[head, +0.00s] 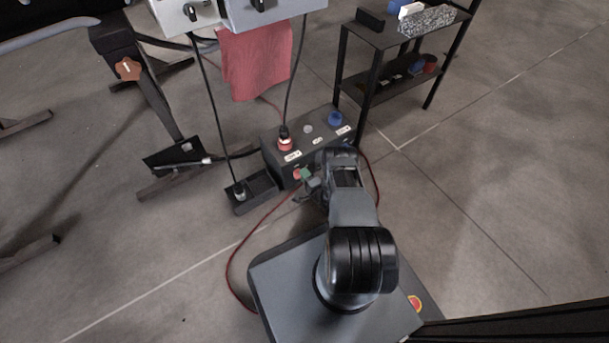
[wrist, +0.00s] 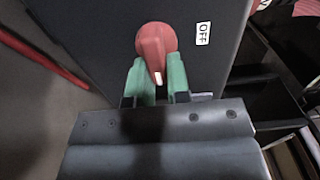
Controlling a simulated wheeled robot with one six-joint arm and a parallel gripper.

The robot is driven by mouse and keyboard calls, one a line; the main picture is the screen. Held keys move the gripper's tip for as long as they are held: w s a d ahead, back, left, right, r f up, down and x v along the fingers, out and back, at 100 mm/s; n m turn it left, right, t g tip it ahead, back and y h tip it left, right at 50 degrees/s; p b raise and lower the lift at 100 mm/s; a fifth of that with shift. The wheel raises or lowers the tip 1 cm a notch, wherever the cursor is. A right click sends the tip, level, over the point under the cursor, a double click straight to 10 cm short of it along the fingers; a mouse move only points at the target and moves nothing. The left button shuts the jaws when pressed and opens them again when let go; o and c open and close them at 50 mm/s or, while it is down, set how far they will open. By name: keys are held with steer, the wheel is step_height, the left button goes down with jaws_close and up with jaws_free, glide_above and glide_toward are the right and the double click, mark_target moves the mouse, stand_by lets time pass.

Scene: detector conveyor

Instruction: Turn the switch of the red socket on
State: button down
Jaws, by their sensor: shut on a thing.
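The red switch (wrist: 153,40) is a rotary knob on the dark face of the socket box (head: 262,148). My gripper (wrist: 157,82) has its two green fingertips on either side of the knob's grip bar, shut on it. The knob's white mark points down in the wrist view, towards my gripper. A white OFF label (wrist: 203,33) sits to the right of the knob. In the head view the red socket (head: 285,147), with a black plug and cable in it, is on top of the box. My gripper (head: 306,179) is at the box's front face; the knob shows only in small part there.
A blue socket (head: 335,118) and a grey one (head: 308,129) are also on the box top. A black shelf (head: 378,40) stands behind. A red cable (head: 240,252) runs over the floor.

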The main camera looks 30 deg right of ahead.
stand_by(0.4)
steer(key=c, duration=1.1)
jaws_free()
steer(key=shift+s, duration=0.1)
